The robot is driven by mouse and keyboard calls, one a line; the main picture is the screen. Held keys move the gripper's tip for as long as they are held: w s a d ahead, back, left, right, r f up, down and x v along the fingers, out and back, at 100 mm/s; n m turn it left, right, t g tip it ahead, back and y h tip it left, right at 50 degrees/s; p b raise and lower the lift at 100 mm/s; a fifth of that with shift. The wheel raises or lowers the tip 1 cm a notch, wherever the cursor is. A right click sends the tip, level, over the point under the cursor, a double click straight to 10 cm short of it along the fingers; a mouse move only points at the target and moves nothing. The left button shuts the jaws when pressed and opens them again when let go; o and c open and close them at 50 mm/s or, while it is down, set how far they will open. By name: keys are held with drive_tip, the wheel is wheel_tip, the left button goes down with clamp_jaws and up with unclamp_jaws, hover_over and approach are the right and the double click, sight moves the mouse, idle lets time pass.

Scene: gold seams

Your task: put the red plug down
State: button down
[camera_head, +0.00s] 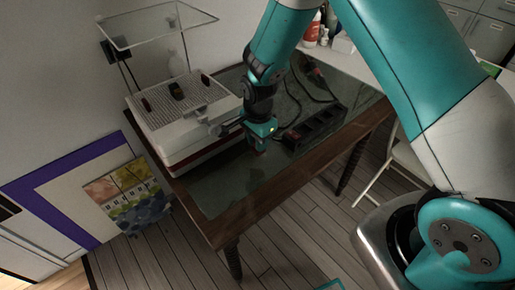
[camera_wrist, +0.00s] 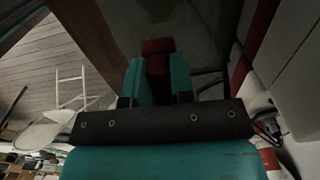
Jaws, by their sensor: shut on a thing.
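My gripper (camera_head: 259,144) is over the dark table top, between the white machine and the black power strip. It is shut on the red plug (camera_head: 262,153), which shows as a small red spot at the fingertips. In the wrist view the red plug (camera_wrist: 157,47) sits between the two teal fingers of my gripper (camera_wrist: 158,64) and sticks out past their tips. I cannot tell whether the plug touches the table top.
The table (camera_head: 222,198) has a wooden rim and bare room toward its near corner. A white machine (camera_head: 180,115) stands left of the gripper. A black power strip (camera_head: 315,128) and dark cables lie to the right. A white chair (camera_head: 398,160) stands beyond the table's right side.

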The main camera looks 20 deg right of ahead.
wheel_tip(320, 180, down, 4)
drive_tip(key=shift+r, duration=0.15)
drive_tip(key=shift+f+b, duration=0.3)
drive_tip(key=shift+f, duration=0.3)
drive_tip(key=c, duration=1)
unclamp_jaws()
drive_tip(key=shift+r, duration=0.15)
